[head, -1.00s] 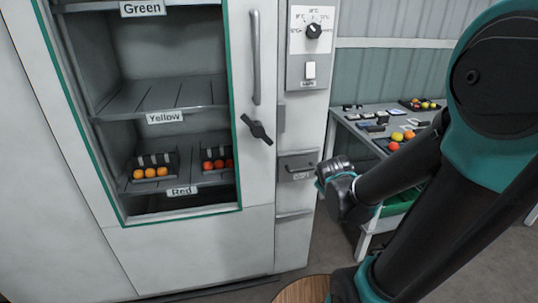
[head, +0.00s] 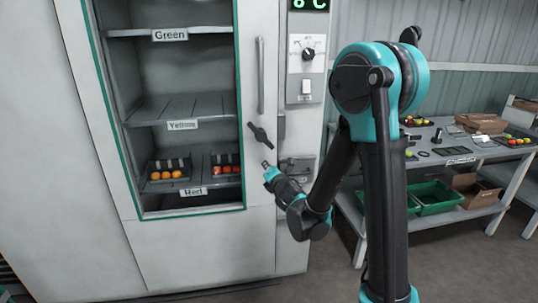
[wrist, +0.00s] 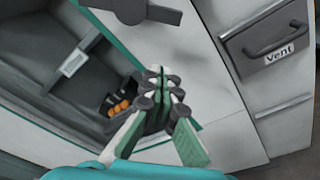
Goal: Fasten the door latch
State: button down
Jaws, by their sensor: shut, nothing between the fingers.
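The door latch (head: 259,132) is a dark turn handle on the right edge of the cabinet door, below a long vertical grey handle (head: 261,75). It slants from upper left to lower right. In the wrist view the latch (wrist: 138,10) is a dark bar at the top edge, partly cut off. My gripper (head: 267,167) is just below the latch in the head view, apart from it. In the wrist view my gripper (wrist: 158,74) has its fingers together and empty, in front of the door face. The cabinet door (head: 258,215) looks closed.
A vent drawer (head: 299,163) with a handle sits right of my gripper and also shows in the wrist view (wrist: 272,42). A temperature dial (head: 309,54) and switch are above. Behind the door glass are shelves with fruit trays (head: 168,172). A worktable (head: 455,160) stands at the right.

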aim_at(261, 136)
dwell(0.3)
jog(key=x, duration=0.9)
jog(key=shift+w+f, duration=0.1)
jog(key=shift+w, duration=0.05)
jog(key=shift+w+d+r, duration=0.25)
jog(key=shift+w+r, duration=0.1)
jog(key=shift+d+r, duration=0.9)
jog(key=shift+d, duration=0.15)
